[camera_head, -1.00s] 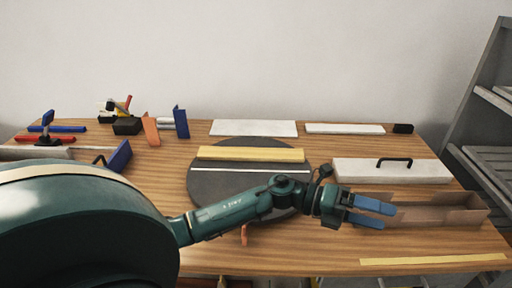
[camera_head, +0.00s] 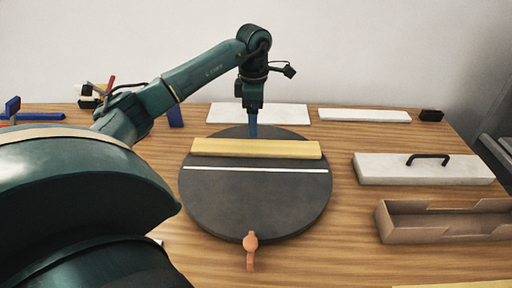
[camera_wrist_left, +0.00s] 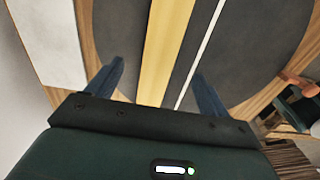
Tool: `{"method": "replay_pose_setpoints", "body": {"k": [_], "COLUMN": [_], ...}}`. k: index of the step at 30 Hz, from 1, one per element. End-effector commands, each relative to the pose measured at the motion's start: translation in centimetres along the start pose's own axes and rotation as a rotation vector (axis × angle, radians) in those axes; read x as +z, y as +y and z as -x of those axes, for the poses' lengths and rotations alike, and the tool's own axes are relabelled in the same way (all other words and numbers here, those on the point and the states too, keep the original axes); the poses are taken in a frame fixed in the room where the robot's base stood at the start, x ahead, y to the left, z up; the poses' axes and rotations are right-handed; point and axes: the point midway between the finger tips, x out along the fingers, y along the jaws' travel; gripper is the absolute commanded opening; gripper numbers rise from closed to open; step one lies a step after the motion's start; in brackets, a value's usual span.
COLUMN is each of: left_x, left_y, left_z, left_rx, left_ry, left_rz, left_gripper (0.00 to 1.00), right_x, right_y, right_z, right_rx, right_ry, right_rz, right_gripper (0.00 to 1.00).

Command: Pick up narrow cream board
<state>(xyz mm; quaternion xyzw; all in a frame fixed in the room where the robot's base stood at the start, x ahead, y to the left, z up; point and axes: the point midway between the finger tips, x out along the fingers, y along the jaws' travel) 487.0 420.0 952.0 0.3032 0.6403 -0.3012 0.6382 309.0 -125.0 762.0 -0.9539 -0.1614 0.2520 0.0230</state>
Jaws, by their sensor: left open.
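The narrow cream board, pale yellow (camera_head: 256,149), lies flat across the far half of a round dark turntable (camera_head: 255,205). In the left wrist view the board (camera_wrist_left: 163,45) runs lengthwise between the two fingers. My left gripper (camera_head: 253,130) points down just behind the board in the head view, and its blue fingers look like one there. In the left wrist view the gripper (camera_wrist_left: 155,78) is open and empty, with its fingers apart on either side of the board. I cannot tell its exact height above it. My right gripper is not in view.
A thin white strip (camera_head: 230,169) runs parallel in front of the board. An orange lever (camera_head: 250,250) sits at the turntable's front edge. A white panel (camera_head: 290,113) lies behind. A handled white block (camera_head: 424,170) and an open cardboard box (camera_head: 440,223) stand at right.

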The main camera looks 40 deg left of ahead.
Motion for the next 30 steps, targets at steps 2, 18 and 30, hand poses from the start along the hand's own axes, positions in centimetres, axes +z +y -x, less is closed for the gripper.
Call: {"method": "replay_pose_setpoints", "body": {"k": [2, 18, 30], "left_x": [0.0, -0.5, -0.5], "left_y": [-0.1, -0.4, -0.3], "left_z": [-1.5, -7.5, -8.4], "left_rx": [-0.003, -0.004, 0.000], "left_ry": [0.000, -0.003, -0.004], "left_rz": [0.000, -0.001, 0.000], "left_gripper": [0.80, 0.80, 0.76], "right_x": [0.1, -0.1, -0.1], "right_y": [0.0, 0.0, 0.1], "right_z": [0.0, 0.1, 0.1], "right_rx": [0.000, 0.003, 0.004], "right_ry": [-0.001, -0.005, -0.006], "right_rz": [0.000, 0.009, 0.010], "right_gripper": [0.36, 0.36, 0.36]}}
